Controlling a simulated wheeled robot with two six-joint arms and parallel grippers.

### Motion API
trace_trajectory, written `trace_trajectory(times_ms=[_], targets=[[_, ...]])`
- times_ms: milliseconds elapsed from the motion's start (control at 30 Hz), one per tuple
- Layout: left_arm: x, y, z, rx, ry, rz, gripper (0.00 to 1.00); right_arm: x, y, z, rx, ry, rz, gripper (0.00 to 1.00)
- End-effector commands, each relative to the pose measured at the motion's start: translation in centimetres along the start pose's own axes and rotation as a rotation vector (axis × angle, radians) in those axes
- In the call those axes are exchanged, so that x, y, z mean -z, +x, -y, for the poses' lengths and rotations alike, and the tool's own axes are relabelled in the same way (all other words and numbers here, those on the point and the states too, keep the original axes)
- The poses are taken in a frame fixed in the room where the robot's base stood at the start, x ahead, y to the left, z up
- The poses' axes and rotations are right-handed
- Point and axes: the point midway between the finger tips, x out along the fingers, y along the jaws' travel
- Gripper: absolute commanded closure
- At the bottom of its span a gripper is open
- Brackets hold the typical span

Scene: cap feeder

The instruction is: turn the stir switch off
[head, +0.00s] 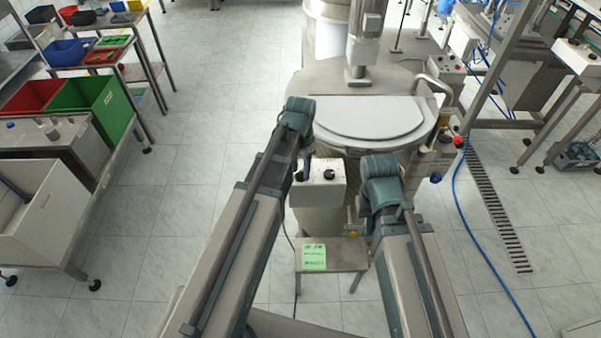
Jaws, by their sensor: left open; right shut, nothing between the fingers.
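A light grey control box (318,194) stands in front of the round vessel, between my two arms. A black rotary knob (329,173) sits on the right of its top face. The box is too small to read any label or the knob's setting. My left gripper (303,169) reaches down at the box's left top edge, left of the knob; it is open, and whether it touches the box cannot be told. My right gripper (359,207) is shut and empty, just right of the box and apart from the knob. My wrists hide much of both grippers.
The large vessel has a pale lid (370,117) and a motor (366,40) behind the box. A small stool (344,257) with a green note (314,257) stands below. A red knob (457,140) and blue hose (455,195) lie right.

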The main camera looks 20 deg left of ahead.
Motion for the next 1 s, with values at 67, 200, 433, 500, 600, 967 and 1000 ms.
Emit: trace_trajectory(times_ms=[67, 200, 433, 500, 600, 967, 1000], targets=[[0.0, -0.07, 0.0, 0.0, 0.0, 0.0, 0.54, -0.01, -0.07, -0.01, 0.0, 0.0, 0.0, 1.0], [0.0, -0.08, 0.0, 0.0, 0.0, 0.0, 0.61, -0.01, -0.08, -0.01, 0.0, 0.0, 0.0, 1.0], [0.0, -0.08, 0.0, 0.0, 0.0, 0.0, 1.0, -0.01, -0.08, -0.01, 0.0, 0.0, 0.0, 1.0], [0.0, -0.08, 0.0, 0.0, 0.0, 0.0, 1.0, -0.01, -0.08, -0.01, 0.0, 0.0, 0.0, 1.0], [0.0, -0.08, 0.0, 0.0, 0.0, 0.0, 1.0, -0.01, -0.08, -0.01, 0.0, 0.0, 0.0, 1.0], [0.0, -0.07, 0.0, 0.0, -0.057, 0.0, 1.0, -0.01, -0.07, -0.01, 0.0, 0.0, 0.0, 1.0], [0.0, -0.07, 0.0, 0.0, -0.079, 0.0, 1.0, -0.01, -0.07, -0.01, 0.0, 0.0, 0.0, 1.0]])
